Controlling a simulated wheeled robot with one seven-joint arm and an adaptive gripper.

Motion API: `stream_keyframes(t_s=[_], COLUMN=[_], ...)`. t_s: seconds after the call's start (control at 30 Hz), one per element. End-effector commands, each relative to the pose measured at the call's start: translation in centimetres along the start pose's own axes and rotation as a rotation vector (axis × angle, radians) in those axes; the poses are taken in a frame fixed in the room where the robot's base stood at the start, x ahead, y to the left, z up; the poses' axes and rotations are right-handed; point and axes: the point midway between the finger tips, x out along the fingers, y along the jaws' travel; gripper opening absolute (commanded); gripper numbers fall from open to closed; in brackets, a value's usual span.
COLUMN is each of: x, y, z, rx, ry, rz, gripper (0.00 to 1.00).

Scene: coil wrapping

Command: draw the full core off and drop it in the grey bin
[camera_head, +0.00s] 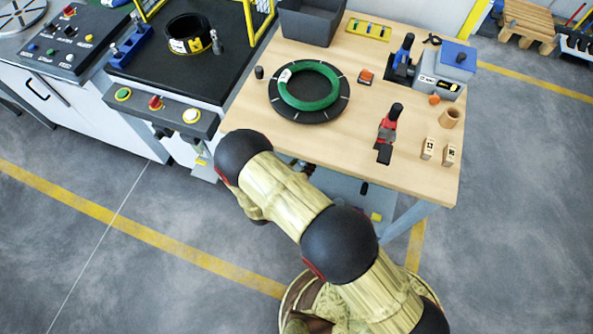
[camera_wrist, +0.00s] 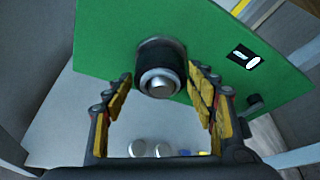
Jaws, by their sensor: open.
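A dark cylinder with a silver round end, which looks like the core (camera_wrist: 172,56), sticks out from a green panel (camera_wrist: 110,42) in the wrist view. My gripper (camera_wrist: 160,80) is open, with one yellow-padded finger on each side of the cylinder's near end. I cannot tell whether either pad touches it. The core does not show clearly in the head view, where my arm reaches to the table's front edge. A dark grey open bin (camera_head: 303,26) stands at the table's back left corner in the head view.
The wooden table (camera_head: 350,95) holds a green coil (camera_head: 331,98) on a black disc, a red-handled tool (camera_head: 389,124) and a grey machine (camera_head: 445,68). A low shelf (camera_head: 345,187) lies under the table. Pale round pieces (camera_wrist: 147,149) show below the core.

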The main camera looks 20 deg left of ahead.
Motion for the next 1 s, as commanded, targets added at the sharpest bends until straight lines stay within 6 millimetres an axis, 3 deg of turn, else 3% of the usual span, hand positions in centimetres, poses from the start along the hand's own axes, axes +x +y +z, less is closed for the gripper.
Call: stream_keyframes(t_s=[0.2,0.57,1.0], x=[2.3,2.7,2.7], y=[0.0,0.0,0.0], z=[-0.1,0.0,0.0], rx=[0.000,0.000,0.000], ry=[0.000,0.000,0.000], rz=[0.000,0.000,0.000], gripper=[0.57,0.57,0.32])
